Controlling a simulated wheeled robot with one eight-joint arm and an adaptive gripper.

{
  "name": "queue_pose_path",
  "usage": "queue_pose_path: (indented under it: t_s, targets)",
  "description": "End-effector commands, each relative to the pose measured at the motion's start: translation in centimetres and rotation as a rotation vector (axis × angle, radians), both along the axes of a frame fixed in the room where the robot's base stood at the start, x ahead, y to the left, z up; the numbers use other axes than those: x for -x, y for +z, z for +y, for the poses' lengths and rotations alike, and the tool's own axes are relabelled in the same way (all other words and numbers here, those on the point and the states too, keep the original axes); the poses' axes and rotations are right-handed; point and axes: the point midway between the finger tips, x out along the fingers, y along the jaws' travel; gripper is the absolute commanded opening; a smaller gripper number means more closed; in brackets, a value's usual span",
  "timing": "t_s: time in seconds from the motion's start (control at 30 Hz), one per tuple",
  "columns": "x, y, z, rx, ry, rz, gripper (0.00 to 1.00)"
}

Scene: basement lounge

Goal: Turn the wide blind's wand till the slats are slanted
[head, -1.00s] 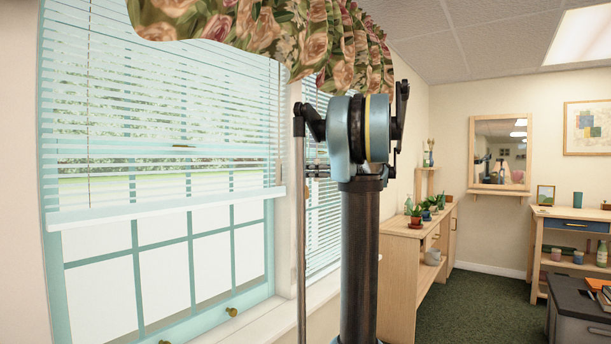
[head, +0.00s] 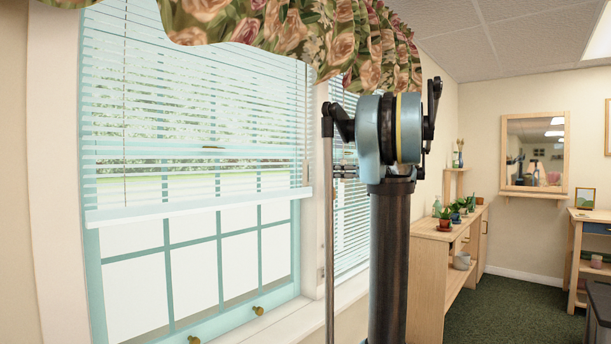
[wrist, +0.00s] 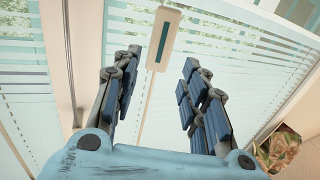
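The wide blind (head: 190,120) hangs on the left window in the head view. Its slats look near level, with trees and grass showing between them. A thin pale wand, seemingly with a tan handle (head: 306,172), hangs at the blind's right edge. In the wrist view the handle (wrist: 164,38) has a dark slot, and a pale strip runs down from it between my fingers. My gripper (wrist: 160,85) is open, its blue-padded fingers apart on either side of that strip, with no contact visible. The distance to the wand is unclear. In the head view my arm hides the gripper.
A narrower blind (head: 350,210) hangs right of the white post, partly behind my arm. A floral valance (head: 270,35) hangs above. The window sill (head: 280,322) runs below. A wooden cabinet (head: 428,285) with plants stands beyond my arm, and green carpet (head: 500,315) is open right of it.

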Motion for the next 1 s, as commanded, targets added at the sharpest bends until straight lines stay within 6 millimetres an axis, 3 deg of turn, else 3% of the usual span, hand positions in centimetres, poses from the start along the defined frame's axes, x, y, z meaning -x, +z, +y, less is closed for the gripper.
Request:
queue_pose_path:
  t_s: [0.6, 1.0]
  targets:
    - [-4.2, 0.0, 8.8, 0.000, 0.003, 0.000, 0.40]
    - [-5.1, 0.0, 10.5, 0.000, -0.001, 0.000, 0.40]
